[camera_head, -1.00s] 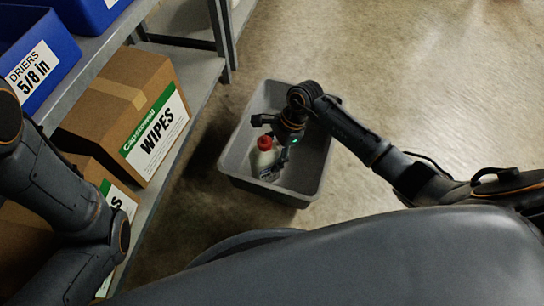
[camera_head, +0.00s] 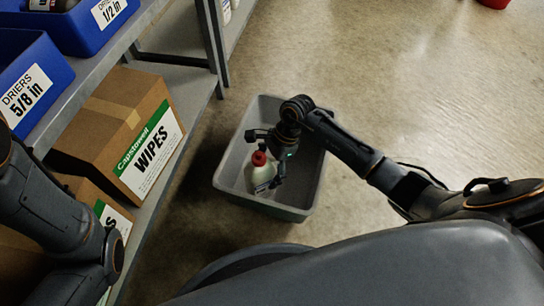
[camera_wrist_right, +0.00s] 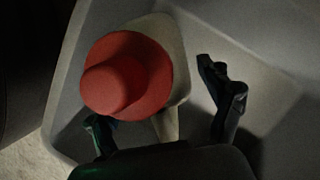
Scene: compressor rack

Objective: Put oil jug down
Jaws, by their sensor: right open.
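The oil jug (camera_head: 262,178), pale with a red cap, stands inside a grey tub (camera_head: 300,212) on the floor, near its left side. In the right wrist view the red cap (camera_wrist_right: 125,78) hides much of the pale jug (camera_wrist_right: 170,45). My right gripper (camera_head: 266,161) reaches down into the tub at the jug. Its fingers are spread, one partly hidden by the cap and the other clear of the jug on the right (camera_wrist_right: 225,95). The jug's base is hidden. My left arm shows at the left edge, but its gripper is out of view.
A metal shelf rack (camera_head: 165,165) stands left of the tub. It holds cardboard wipes boxes (camera_head: 120,120) and blue bins of driers (camera_head: 35,75). A red object (camera_head: 492,3) shows at the top right.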

